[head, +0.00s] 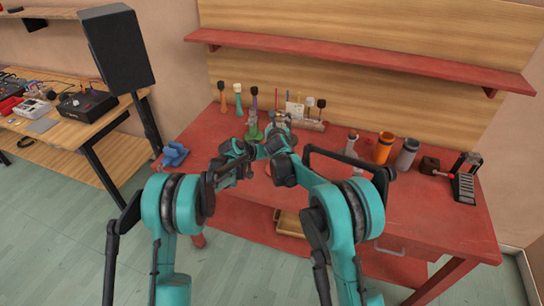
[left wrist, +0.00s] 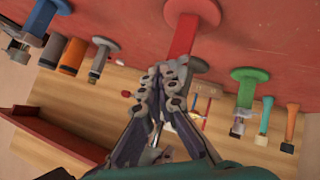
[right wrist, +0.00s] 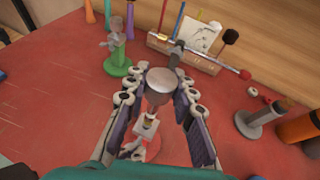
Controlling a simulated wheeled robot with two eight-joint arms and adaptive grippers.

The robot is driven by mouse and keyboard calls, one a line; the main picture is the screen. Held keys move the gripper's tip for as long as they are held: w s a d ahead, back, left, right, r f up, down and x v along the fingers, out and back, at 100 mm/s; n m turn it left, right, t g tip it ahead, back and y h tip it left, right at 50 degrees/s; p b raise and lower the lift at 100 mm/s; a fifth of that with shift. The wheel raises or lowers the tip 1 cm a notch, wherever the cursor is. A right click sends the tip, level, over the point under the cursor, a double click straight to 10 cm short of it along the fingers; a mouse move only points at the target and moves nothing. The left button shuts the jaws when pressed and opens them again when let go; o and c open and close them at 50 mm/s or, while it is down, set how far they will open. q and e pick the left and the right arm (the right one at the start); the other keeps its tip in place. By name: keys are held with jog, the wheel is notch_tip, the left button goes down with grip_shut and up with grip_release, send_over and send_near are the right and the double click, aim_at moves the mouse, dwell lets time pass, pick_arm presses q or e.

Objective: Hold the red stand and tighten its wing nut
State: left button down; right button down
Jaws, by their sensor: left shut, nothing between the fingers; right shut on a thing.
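The red stand shows in the left wrist view (left wrist: 183,38), with its round base at the top of that picture. I cannot make out the wing nut clearly among the fingers.
A green stand (right wrist: 118,62) is close by. A thin rod with a red tip (right wrist: 215,62) lies across behind the head. A wooden rack (right wrist: 165,45) with mallets stands at the back. An orange cylinder (head: 383,148) and a grey one (head: 406,153) are to the right.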

jog(key=shift+f, duration=0.1)
pick_arm(q)
jog(key=s+a+r, duration=0.4)
jog(key=a+r, duration=0.4)
jog(key=r, duration=0.2)
jog(key=w+d+f, duration=0.4)
jog(key=d+f, duration=0.3)
jog(key=f, duration=0.3)
jog(key=shift+w+d, duration=0.2)
jog(key=shift+w, duration=0.1)
